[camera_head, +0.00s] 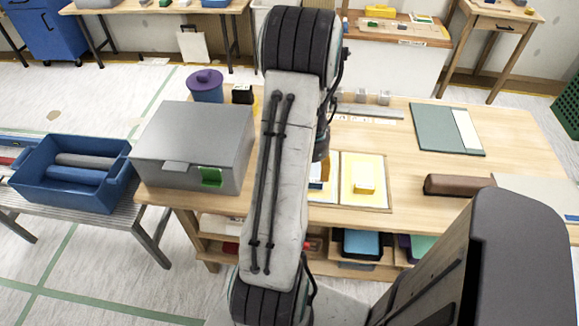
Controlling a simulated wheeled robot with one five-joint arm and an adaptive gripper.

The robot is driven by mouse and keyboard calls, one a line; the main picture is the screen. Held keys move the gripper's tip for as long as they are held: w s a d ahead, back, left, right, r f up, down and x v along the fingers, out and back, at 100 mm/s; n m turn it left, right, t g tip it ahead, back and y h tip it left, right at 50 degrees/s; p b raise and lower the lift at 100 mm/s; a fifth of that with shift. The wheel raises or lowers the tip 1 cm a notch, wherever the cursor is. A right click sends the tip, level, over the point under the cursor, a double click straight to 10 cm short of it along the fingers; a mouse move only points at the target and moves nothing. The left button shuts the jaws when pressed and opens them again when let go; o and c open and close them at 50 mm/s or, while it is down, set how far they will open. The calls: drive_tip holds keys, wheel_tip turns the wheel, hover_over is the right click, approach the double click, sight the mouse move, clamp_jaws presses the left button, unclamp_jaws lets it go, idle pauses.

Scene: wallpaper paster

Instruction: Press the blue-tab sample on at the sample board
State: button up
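A pale board with two panels lies near the front edge of the wooden table; its right panel (362,200) is pale yellow and bears a small yellow block (364,177). The left panel (326,196) is partly hidden by my arm. A small piece with blue and yellow on it (317,172) shows there beside the arm; I cannot tell whether it is the blue-tab sample. A dark end part of my arm reaches down just above it. My gripper's fingers are hidden, so I cannot see whether they hold anything.
A grey box (194,145) with a green patch and a purple-lidded pot (205,86) stand left on the table (420,224). A green-grey sheet (447,130) and a brown roll (457,184) lie right. A blue bin (70,196) holds rolls on a side bench.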

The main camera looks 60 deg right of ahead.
drive_tip(key=shift+w+d+m, duration=0.45)
drive_tip(key=shift+w+m, duration=0.25)
drive_tip(key=shift+w, duration=0.1)
drive_tip(key=m, duration=0.3)
drive_tip(key=shift+d+h, duration=0.4)
drive_tip(key=shift+m, duration=0.9)
drive_tip(key=shift+d+f, duration=0.1)
drive_tip(key=shift+f, duration=0.85)
drive_tip(key=shift+s+d+f+p, duration=0.1)
drive_tip(key=shift+d+f+p, duration=0.05)
drive_tip(key=shift+f, duration=1.25)
drive_tip(key=shift+s+d+f+p, duration=0.1)
drive_tip(key=shift+d+f+p, duration=0.05)
drive_tip(key=shift+f, duration=1.2)
drive_tip(key=shift+o, duration=0.2)
clamp_jaws()
